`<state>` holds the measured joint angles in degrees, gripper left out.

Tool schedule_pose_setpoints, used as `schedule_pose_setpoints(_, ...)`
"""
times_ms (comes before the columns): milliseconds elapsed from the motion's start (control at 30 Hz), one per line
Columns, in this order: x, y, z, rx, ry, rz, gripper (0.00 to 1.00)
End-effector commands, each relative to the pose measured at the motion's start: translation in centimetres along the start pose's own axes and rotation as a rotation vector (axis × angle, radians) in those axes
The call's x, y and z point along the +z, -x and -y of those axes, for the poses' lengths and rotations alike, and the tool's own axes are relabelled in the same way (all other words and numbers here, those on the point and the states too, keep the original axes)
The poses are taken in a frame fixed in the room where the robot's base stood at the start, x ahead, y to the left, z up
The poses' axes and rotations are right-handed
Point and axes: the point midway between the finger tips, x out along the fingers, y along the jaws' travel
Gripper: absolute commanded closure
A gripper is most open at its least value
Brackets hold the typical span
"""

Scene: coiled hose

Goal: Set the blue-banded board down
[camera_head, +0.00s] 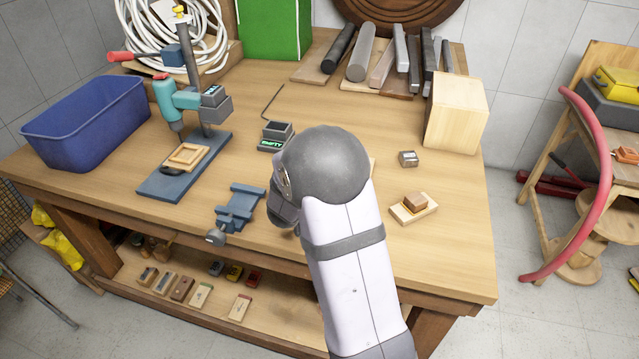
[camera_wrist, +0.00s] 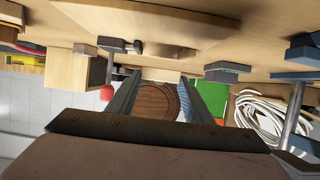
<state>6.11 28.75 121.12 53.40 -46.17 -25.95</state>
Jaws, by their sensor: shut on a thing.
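My gripper (camera_wrist: 160,80) shows in the wrist view with two dark fingers reaching away from the camera. It is shut on a pale wooden piece (camera_wrist: 159,74), of which only a narrow face shows between the fingertips. No blue band can be made out on it. The bench top fills the upper part of that view. In the head view my rounded grey wrist and white arm link hide the gripper and nearly all of what it holds. I cannot tell how far the held piece is from the bench.
On the bench (camera_head: 470,265) stand a blue bin (camera_head: 90,125), a drill press (camera_head: 185,100), a blue vise (camera_head: 240,207), a small display unit (camera_head: 275,136), a metal block (camera_head: 408,158), a brown block on a small board (camera_head: 413,207) and a large wooden block (camera_head: 455,112). The front right is clear.

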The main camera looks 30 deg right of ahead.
Motion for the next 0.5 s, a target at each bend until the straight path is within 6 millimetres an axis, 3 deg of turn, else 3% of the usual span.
schedule_pose_setpoints(167, 0.2, -0.1, 0.0, 0.000, 0.000, -0.001, 0.77)
schedule_pose_setpoints(500, 3.6, -1.5, 0.0, -0.001, 0.000, -0.001, 0.77)
